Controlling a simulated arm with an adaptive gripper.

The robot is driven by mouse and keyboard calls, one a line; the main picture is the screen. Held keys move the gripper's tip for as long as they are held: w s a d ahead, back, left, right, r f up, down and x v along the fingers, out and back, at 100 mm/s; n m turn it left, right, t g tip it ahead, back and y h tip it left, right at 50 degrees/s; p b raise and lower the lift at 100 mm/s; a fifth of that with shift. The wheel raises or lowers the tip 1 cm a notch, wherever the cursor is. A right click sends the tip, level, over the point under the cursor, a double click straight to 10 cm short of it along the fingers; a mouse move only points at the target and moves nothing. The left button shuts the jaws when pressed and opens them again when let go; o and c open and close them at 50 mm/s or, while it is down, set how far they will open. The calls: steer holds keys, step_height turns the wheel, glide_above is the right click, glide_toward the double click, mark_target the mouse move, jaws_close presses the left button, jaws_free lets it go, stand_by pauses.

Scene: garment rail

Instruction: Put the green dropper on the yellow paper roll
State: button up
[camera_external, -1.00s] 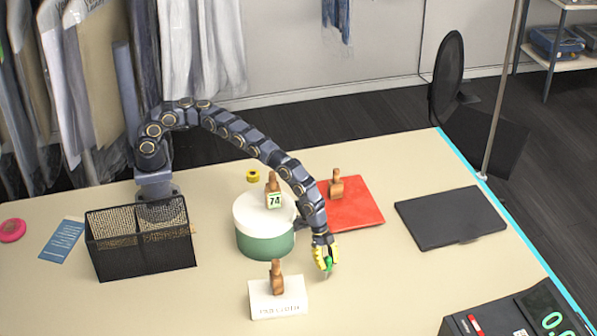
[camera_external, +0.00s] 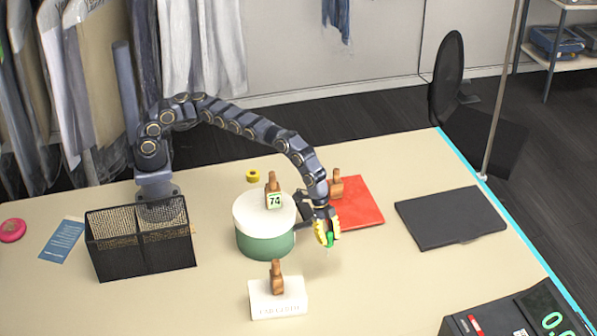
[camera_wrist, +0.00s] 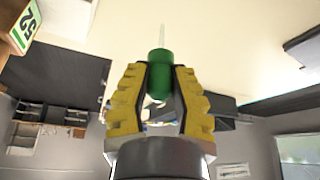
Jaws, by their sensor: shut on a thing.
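The green dropper (camera_wrist: 160,70) is held between the yellow fingers of my gripper (camera_wrist: 159,88), its thin clear tip pointing away from the gripper. In the external view the dropper (camera_external: 330,239) hangs below my gripper (camera_external: 326,232), raised above the table to the right of the green and white round box. The yellow paper roll (camera_external: 253,176) is small and lies on the table behind the round box, left of its top. My gripper is to the right of the roll and nearer the camera, well apart from it.
The round box (camera_external: 265,240) carries a wooden piece with a 74 tag (camera_external: 273,198). A red folder (camera_external: 362,203) with a wooden piece, a white block (camera_external: 292,303), a black mesh organizer (camera_external: 165,251) and a dark flat pad (camera_external: 430,225) stand around.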

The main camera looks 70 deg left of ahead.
step_height(320, 180, up, 12)
steer(key=r, duration=0.1)
steer(key=w+a+f+n+t+y, duration=0.2)
steer(key=a+n, duration=0.4)
steer(key=a, duration=0.2)
steer(key=w+a+f+n+t+y, duration=0.1)
steer(key=w+a+f+n+y, duration=0.1)
steer(key=a+n, duration=0.55)
step_height(320, 180, up, 3)
steer(key=n+g+y, duration=0.5)
steer(key=n+g, duration=0.1)
steer(key=n, duration=1.5)
glide_above(253, 173)
step_height(253, 173, down, 19)
steer(key=shift+r, duration=0.15)
steer(key=o, duration=0.6)
steer(key=shift+o, duration=0.6)
